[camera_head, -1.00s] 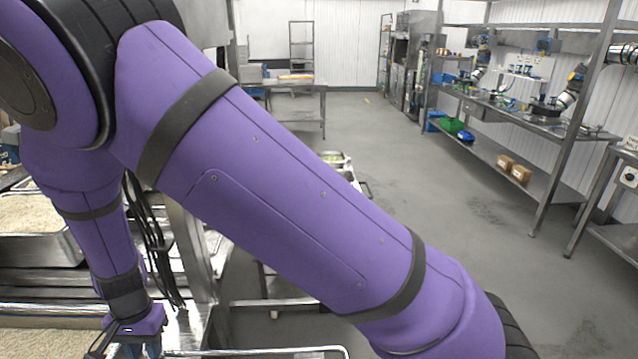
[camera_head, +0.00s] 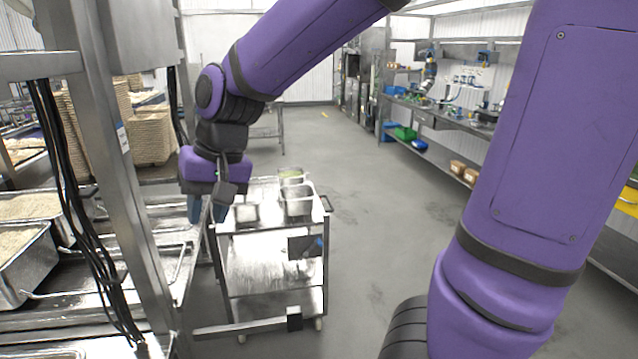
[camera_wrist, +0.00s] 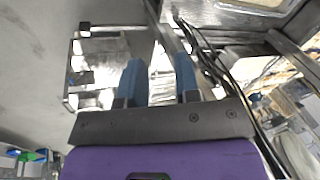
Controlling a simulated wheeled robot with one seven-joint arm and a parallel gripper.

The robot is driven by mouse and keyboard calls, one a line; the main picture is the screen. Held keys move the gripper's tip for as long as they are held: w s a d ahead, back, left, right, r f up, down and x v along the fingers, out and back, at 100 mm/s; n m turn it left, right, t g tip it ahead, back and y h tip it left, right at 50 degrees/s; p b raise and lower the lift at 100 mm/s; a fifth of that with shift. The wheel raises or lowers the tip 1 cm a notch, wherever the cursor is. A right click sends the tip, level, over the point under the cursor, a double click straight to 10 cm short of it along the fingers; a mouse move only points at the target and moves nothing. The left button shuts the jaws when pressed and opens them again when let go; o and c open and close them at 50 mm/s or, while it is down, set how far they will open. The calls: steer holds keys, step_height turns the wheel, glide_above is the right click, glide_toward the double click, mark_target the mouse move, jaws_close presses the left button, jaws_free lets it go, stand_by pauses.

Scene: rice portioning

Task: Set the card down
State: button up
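My gripper (camera_head: 207,209) hangs with its blue fingers pointing down, by the left edge of the steel cart's top. In the wrist view its two blue fingers (camera_wrist: 160,82) stand apart, with nothing visible between them. I cannot make out a card in either view. A dark rectangular panel (camera_head: 301,246) shows at the cart's front, below the top.
The steel cart (camera_head: 265,224) carries metal pans (camera_head: 298,197) on top. A steel post (camera_head: 125,180) with hanging black cables and rice trays (camera_head: 22,262) stand at the left. Stacked tan trays (camera_head: 148,135) stand behind. Open floor (camera_head: 370,220) lies right of the cart.

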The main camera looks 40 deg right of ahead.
steer(key=s+d+r+n+t+h, duration=0.1)
steer(key=s+d+r, duration=0.1)
steer(key=s+d, duration=0.3)
steer(key=s+d+r+t+h, duration=0.2)
steer(key=s+d, duration=0.4)
steer(key=s, duration=0.3)
steer(key=shift+r+n, duration=0.4)
steer(key=shift+r, duration=0.35)
